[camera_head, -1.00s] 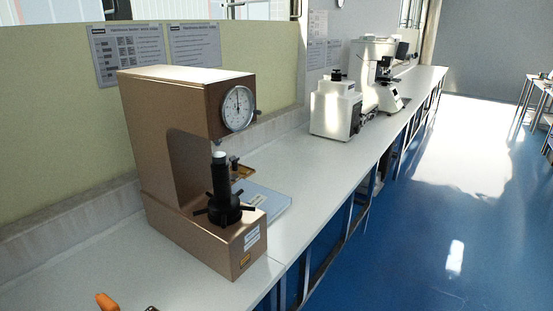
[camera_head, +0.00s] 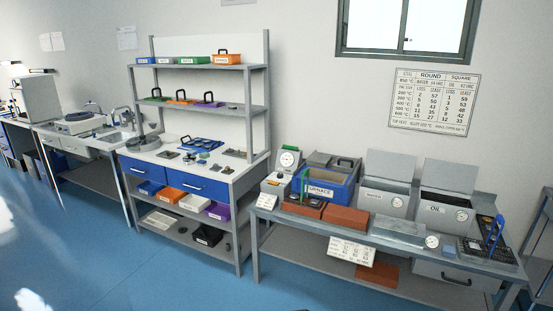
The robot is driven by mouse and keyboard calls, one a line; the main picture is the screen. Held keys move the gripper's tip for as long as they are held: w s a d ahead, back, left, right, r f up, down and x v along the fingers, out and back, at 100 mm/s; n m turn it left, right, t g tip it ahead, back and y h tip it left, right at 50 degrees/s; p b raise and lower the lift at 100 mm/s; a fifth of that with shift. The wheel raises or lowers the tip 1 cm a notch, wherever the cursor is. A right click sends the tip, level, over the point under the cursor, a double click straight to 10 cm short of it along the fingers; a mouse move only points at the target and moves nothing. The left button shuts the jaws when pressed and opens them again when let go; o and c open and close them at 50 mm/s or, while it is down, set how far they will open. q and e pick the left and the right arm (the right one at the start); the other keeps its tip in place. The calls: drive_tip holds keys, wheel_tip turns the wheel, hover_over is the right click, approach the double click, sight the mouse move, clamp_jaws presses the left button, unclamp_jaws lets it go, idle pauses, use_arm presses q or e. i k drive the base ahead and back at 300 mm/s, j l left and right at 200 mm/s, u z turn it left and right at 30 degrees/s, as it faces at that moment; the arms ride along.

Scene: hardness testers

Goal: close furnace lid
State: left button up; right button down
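The furnace (camera_head: 342,193) is a blue box with a white FURNACE label on its front. It stands on the grey metal bench at the right of the head view. A grey lid-like part with a dark handle (camera_head: 343,163) shows at its top. At this size I cannot tell whether the lid is fully open or part open. A green upright piece stands at the furnace's front left. Neither of my grippers is in view.
Grey WATER (camera_head: 382,201) and OIL (camera_head: 438,212) tanks with raised lids stand right of the furnace. Reddish bricks (camera_head: 346,219) lie in front of it. A gauge unit (camera_head: 287,163) is at its left. A shelved workbench (camera_head: 190,178) stands farther left. Blue floor is free in front.

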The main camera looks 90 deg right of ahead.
sight(342, 164)
drive_tip(key=z, duration=3.2)
drive_tip(key=i+u, duration=0.15)
drive_tip(key=i, duration=0.6)
